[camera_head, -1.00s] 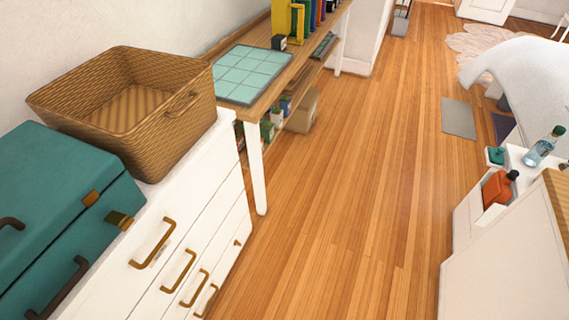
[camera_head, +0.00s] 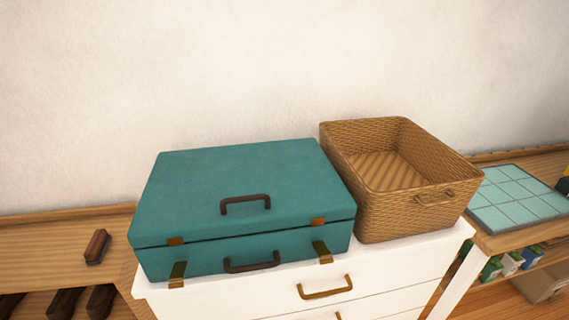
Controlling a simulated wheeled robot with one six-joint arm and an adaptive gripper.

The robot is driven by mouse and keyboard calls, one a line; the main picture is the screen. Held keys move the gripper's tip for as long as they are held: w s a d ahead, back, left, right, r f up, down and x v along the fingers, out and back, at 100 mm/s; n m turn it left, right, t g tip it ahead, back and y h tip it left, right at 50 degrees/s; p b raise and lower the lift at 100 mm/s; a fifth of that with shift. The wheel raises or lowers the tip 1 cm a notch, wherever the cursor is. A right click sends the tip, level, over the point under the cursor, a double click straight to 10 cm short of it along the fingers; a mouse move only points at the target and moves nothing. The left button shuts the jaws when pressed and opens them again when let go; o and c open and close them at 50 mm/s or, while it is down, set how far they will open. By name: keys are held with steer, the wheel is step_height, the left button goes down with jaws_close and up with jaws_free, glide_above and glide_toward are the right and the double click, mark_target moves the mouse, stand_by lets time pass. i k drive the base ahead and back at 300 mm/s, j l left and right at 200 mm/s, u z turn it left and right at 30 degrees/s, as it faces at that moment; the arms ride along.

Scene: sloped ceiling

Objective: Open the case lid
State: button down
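A teal case (camera_head: 215,257) lies flat on top of a white drawer unit (camera_head: 405,253). Its lid (camera_head: 240,175) is down, with a thin dark seam between lid and base. A dark handle (camera_head: 246,203) is on the lid and another dark handle (camera_head: 251,265) is on the front of the base. Two brass latches, the left one (camera_head: 177,274) and the right one (camera_head: 322,252), hang at the front, apart from the brass plates on the lid edge. My gripper is not in view.
A woven basket (camera_head: 405,212) stands on the unit, close against the case's right side. A wooden bench with a brush (camera_head: 97,246) is at left. A tiled mat (camera_head: 515,199) lies on a wooden table at right. A plain wall rises behind.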

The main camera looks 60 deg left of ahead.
mark_target(196, 194)
steer(key=u, duration=1.65)
